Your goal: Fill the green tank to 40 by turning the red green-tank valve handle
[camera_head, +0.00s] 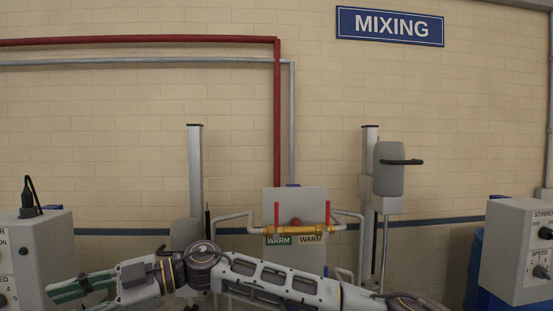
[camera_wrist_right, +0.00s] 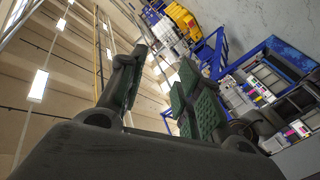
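A brass valve pipe (camera_head: 297,230) is mounted at the centre in the head view. My right arm reaches across the bottom from the right, in front of and below the valves. My right gripper (camera_head: 82,287) is at the lower left, well away from the handles. In the wrist view its green-padded fingers (camera_wrist_right: 158,92) are apart with nothing between them. I see no green tank or level reading. My left gripper is out of view.
A grey control box (camera_head: 40,250) stands at the left and another (camera_head: 518,250) at the right, with blue barrels (camera_head: 474,270) beside it. Metal posts (camera_head: 195,170) flank the valves. A blue MIXING sign (camera_head: 390,26) hangs above on the brick wall.

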